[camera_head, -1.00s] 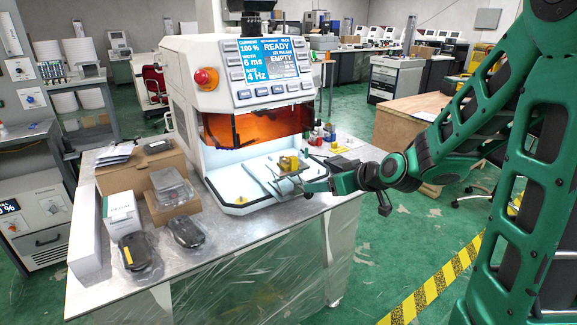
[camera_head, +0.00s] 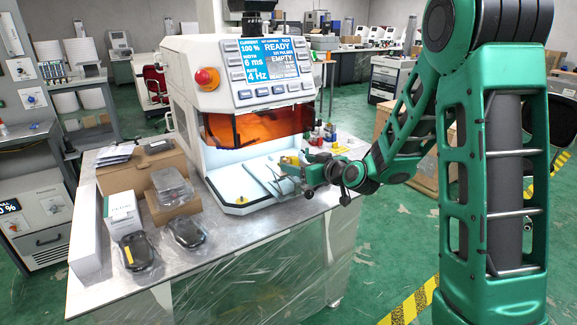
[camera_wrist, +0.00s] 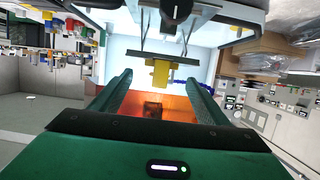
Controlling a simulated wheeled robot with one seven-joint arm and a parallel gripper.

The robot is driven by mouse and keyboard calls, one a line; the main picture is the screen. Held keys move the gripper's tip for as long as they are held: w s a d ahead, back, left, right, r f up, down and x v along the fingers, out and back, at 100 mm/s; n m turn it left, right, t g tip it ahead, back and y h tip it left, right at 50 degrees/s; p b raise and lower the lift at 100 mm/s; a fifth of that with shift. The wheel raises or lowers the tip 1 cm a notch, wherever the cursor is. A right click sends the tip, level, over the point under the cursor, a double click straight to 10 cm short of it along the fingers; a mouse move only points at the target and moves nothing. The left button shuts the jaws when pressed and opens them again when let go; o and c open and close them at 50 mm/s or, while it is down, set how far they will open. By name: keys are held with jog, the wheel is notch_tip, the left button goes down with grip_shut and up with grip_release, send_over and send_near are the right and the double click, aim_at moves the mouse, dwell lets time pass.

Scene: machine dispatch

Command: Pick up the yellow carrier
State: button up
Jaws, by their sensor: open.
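The yellow carrier (camera_head: 289,159) is at the front opening of the white machine, partly hidden by my gripper in the head view. In the wrist view the yellow carrier (camera_wrist: 160,73) is a small blocky piece, straight ahead and centred between the fingers, around their tip level. My gripper (camera_wrist: 158,80) is open, with one green finger on each side of it and a visible gap to both. In the head view my gripper (camera_head: 297,171) reaches in from the right. I cannot tell how far the carrier is inside the jaws.
The white machine (camera_head: 180,90) has an orange shield (camera_head: 258,127) above its lit bay. Several small coloured items (camera_head: 325,132) stand right of the bay. Boxes and two wrapped dark devices (camera_head: 187,232) fill the metal table's left side. The table's front right is clear.

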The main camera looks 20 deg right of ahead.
aim_at(296, 163)
jog(key=shift+x, duration=2)
jog(key=shift+f, duration=0.15)
jog(key=shift+c, duration=0.6)
jog(key=c, duration=1.1)
